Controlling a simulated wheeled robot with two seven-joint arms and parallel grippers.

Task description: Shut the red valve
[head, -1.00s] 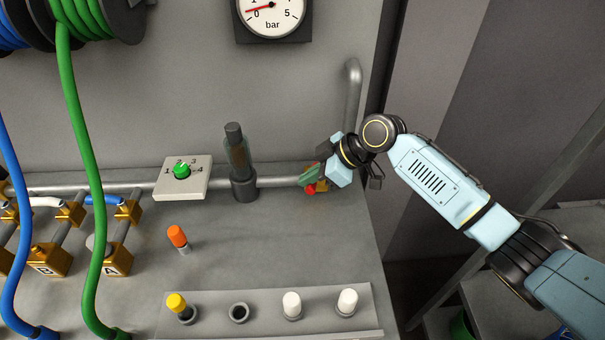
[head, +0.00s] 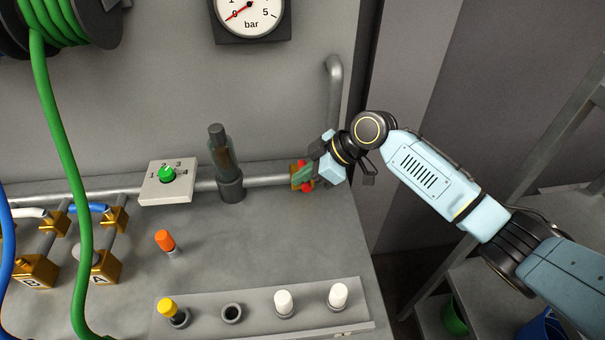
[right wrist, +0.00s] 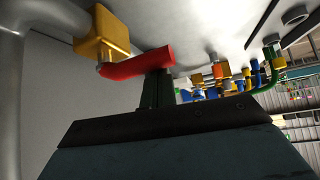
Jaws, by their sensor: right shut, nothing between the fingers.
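The red valve handle (right wrist: 140,63) sits on a brass valve body (right wrist: 103,35) in the right wrist view. In the head view, red ends of the handle (head: 306,187) show above and below the pipe, so it appears to lie across it; its middle is hidden behind my fingers. My right gripper (head: 304,175) is shut and empty, with its green fingertips at the handle. In the right wrist view the fingers (right wrist: 157,90) end at the handle's near side; I cannot tell whether they touch it. My left gripper is out of view.
A pressure gauge (head: 250,8) hangs on the wall, its needle near 0. A dial plate (head: 168,181) and a dark upright cylinder (head: 222,160) stand left of the valve. Orange (head: 165,240), yellow and white knobs stand in front. A bent pipe (head: 334,95) rises behind.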

